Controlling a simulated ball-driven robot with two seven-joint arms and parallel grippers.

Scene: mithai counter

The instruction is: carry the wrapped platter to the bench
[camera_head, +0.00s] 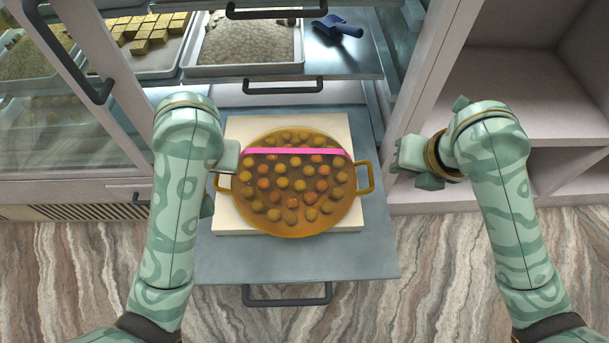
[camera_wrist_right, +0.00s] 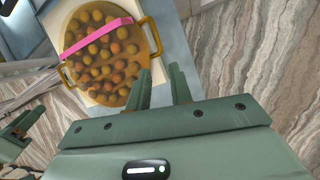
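The platter (camera_head: 290,222) is a round amber dish of several orange and yellow-brown sweets with a pink ribbon (camera_head: 290,152) across it and a loop handle on each side. It lies flat on a pale square board (camera_head: 235,222). My left gripper (camera_head: 226,160) is beside the left handle; its fingers are mostly hidden by my arm. My right gripper (camera_head: 408,168) is right of the right handle, apart from it. In the right wrist view my right gripper (camera_wrist_right: 161,88) has its fingers apart and empty, near the platter (camera_wrist_right: 112,92). No bench is identifiable.
The board rests on a pulled-out grey drawer or shelf (camera_head: 300,262). Above it are a tray (camera_head: 250,70) and a blue scoop (camera_head: 336,26). A glass sweets case (camera_head: 60,110) stands left, an open shelf unit (camera_head: 535,85) right. Striped floor (camera_head: 430,245) is clear.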

